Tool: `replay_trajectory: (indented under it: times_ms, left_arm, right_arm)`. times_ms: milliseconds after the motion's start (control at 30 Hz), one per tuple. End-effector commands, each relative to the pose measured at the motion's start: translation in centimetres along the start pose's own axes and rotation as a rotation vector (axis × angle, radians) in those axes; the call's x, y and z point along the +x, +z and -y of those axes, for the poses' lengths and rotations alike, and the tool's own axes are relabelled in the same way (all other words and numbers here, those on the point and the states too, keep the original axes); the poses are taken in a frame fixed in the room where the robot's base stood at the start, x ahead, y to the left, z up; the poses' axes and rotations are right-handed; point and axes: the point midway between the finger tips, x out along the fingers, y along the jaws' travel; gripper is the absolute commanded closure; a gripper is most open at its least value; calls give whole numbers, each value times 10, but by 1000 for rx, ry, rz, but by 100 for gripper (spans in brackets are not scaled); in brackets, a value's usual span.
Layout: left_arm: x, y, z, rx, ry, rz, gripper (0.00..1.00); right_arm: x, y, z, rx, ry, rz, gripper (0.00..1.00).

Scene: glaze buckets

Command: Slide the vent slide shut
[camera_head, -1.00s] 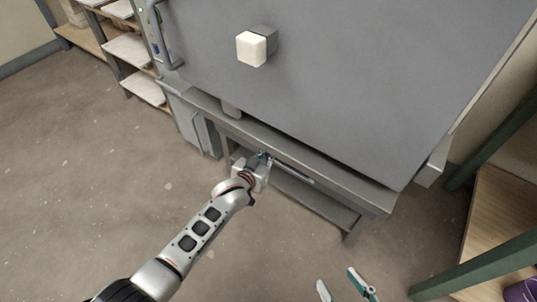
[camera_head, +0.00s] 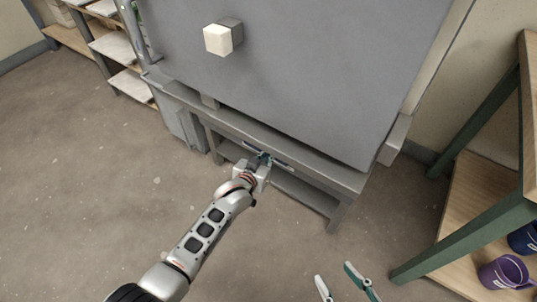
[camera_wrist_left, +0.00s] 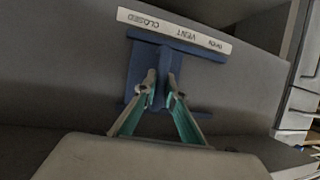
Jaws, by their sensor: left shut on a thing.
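The vent slide is a blue plate with an upright fin (camera_wrist_left: 165,62) in the left wrist view. A white label (camera_wrist_left: 175,30) above it reads upside down, with CLOSED at the left end, VENT in the middle and the other end's word small. My left gripper (camera_wrist_left: 160,92) has its fingers shut on the fin. In the head view my left gripper (camera_head: 263,159) is at the vent bar under the kiln's front, about midway along it, and hides most of the slide. My right gripper (camera_head: 333,271) is open and empty at the bottom, apart from the kiln.
The grey kiln (camera_head: 300,80) with a pale block (camera_head: 220,39) on its face fills the top. A shelf rack (camera_head: 115,47) stands at left. A green-legged wooden table (camera_head: 460,245) with a purple mug (camera_head: 504,272) is at right. The floor between is clear.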

Motion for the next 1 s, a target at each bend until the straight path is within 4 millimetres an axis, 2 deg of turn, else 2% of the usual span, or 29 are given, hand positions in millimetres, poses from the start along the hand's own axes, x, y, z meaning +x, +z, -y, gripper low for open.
replay_trajectory:
  times_ms: [100, 133, 167, 200, 667, 1000]
  left_arm:
    - [0, 3, 1, 0, -1, 4, 100]
    - [0, 3, 1, 0, -1, 4, 83]
    - [0, 3, 1, 0, -1, 4, 75]
    - [0, 3, 1, 0, -1, 4, 72]
    - [-6, 2, 1, 0, -1, 1, 72]
    - [-43, 2, 1, 0, -1, 1, 72]
  right_arm:
    - [0, 0, 0, 1, 0, 1, 60]
    - [0, 0, 0, 1, 0, 1, 60]
    - [0, 0, 0, 1, 0, 0, 60]
    - [0, 0, 0, 1, 0, 0, 60]
    - [0, -1, 0, 4, 1, -2, 60]
    - [0, -1, 0, 3, 1, -2, 60]
